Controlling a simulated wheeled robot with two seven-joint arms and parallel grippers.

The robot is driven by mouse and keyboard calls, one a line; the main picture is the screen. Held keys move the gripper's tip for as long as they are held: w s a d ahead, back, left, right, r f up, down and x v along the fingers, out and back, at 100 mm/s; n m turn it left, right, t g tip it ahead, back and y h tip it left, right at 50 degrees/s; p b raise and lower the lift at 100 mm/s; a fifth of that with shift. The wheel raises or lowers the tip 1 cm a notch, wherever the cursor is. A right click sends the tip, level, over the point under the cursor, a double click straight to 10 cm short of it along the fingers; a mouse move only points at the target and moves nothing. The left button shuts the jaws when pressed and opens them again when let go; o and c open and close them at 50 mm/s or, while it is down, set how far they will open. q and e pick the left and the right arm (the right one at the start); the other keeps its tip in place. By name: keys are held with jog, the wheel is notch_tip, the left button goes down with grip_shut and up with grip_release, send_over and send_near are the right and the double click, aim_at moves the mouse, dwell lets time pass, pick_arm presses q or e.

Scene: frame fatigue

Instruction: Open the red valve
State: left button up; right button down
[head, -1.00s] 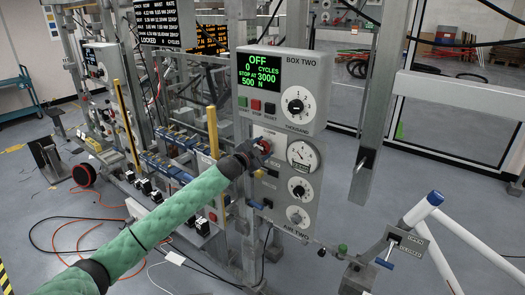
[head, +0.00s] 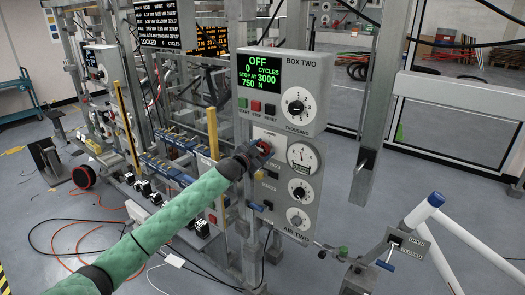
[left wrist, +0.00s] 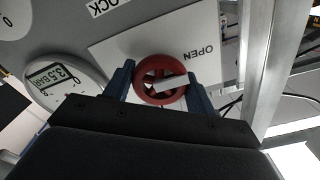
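The red valve (left wrist: 160,82) is a small spoked handwheel on a white plate marked OPEN (left wrist: 198,50) in the left wrist view. A white marker lies across its spokes. My left gripper (left wrist: 160,90) has its blue fingers on opposite sides of the wheel, seemingly touching its rim. In the head view my left gripper (head: 262,147) is at the grey AIR TWO panel (head: 290,237) and hides most of the valve. The gauge (head: 302,157) beside it reads 3.5 BAR in the left wrist view (left wrist: 52,82). My right gripper is not in view.
The BOX TWO control box (head: 318,64) sits just above, its screen showing OFF and 750 N. Grey uprights (head: 375,90) stand close to the right. A white frame with blue ends (head: 436,199) and an OPEN/CLOSED lever plate (head: 405,240) are at lower right.

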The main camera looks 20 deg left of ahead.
pick_arm(q)
jog(key=o, duration=0.3)
jog(key=shift+o, duration=0.5)
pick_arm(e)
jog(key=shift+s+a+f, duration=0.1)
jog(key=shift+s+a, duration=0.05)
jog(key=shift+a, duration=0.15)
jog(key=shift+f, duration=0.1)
pick_arm(q)
jog(key=shift+s+a+f, duration=0.1)
jog(key=shift+s+a, duration=0.05)
jog(key=shift+s, duration=0.15)
jog(key=shift+b+v, duration=0.85)
jog(key=shift+v, duration=0.2)
jog(key=shift+b+v, duration=0.95)
jog(key=shift+v, duration=1.55)
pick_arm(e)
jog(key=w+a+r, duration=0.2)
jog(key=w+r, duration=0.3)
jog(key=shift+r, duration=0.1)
